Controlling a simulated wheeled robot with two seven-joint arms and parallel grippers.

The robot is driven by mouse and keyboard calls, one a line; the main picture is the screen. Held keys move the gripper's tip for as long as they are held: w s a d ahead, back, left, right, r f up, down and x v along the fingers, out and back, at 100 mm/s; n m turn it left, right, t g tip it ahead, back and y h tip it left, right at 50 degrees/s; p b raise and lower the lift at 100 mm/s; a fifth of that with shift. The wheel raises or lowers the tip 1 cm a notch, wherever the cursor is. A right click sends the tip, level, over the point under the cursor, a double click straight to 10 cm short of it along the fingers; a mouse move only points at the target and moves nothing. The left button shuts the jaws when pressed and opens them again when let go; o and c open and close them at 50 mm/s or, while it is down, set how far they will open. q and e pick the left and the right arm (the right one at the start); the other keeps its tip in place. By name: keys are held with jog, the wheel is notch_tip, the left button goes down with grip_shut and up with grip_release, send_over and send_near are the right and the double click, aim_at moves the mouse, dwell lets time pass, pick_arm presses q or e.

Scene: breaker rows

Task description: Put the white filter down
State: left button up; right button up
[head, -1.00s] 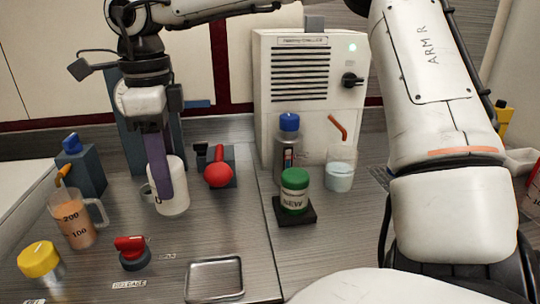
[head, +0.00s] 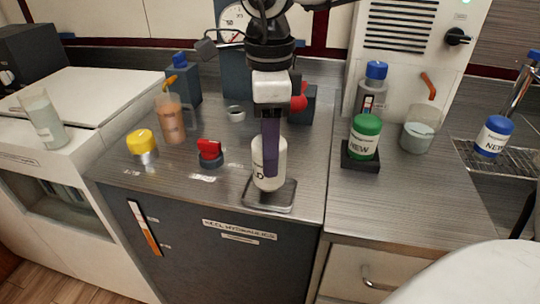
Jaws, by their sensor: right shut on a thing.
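The white filter (head: 258,160) is a white canister with dark letters, partly hidden, ending in "D". It stands upright over the shallow metal tray (head: 252,203) near the front edge of the counter. Its base is within the tray's outline; I cannot tell whether it touches the tray floor. My right gripper (head: 270,168) comes down from above and is shut on the filter, with a purple finger covering its middle. My left gripper is not in view.
A green-capped "NEW" jar (head: 364,137) sits on a black stand right of the tray. A red knob (head: 209,150), a yellow-lidded jar (head: 142,146) and a measuring jug (head: 172,120) stand to the left. A blue-capped "NEW" jar (head: 492,137) is on a rack at right.

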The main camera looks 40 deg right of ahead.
notch_tip(320, 180, down, 2)
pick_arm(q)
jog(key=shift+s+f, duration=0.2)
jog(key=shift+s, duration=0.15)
pick_arm(e)
jog(key=shift+r, duration=0.1)
jog(key=o, duration=0.6)
jog(key=shift+f, duration=0.25)
jog(key=o, duration=0.5)
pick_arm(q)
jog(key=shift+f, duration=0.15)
pick_arm(e)
jog(key=shift+r, duration=0.1)
